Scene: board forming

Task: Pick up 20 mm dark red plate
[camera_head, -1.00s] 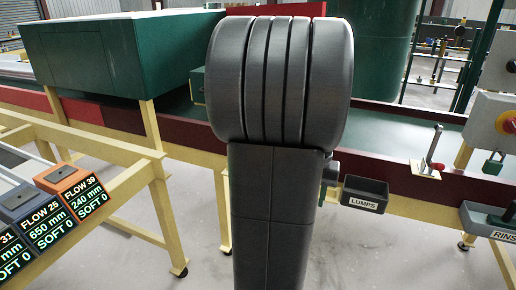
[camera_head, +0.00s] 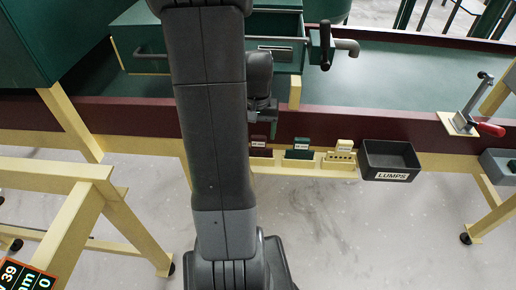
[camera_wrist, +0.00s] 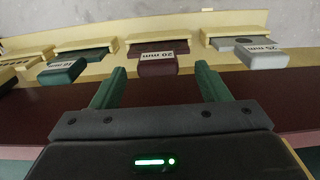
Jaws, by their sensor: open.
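The dark red plate (camera_wrist: 157,66), with a "20 mm" label, sits in a cream rack (camera_wrist: 110,32) in the wrist view. In the head view the dark red plate (camera_head: 259,143) shows beside my arm. My gripper (camera_wrist: 159,82) is open and empty, with green fingers apart. In the wrist view its fingertips frame the dark red plate left and right, with no visible contact. In the head view the gripper is mostly hidden behind my arm.
A green plate (camera_wrist: 62,72) and a grey "25 mm" plate (camera_wrist: 262,56) flank the dark red one. A black LUMPS bin (camera_head: 390,160) hangs on the dark red rail (camera_head: 350,122). A crank handle (camera_head: 325,45) and a red-handled clamp (camera_head: 488,129) stand nearby.

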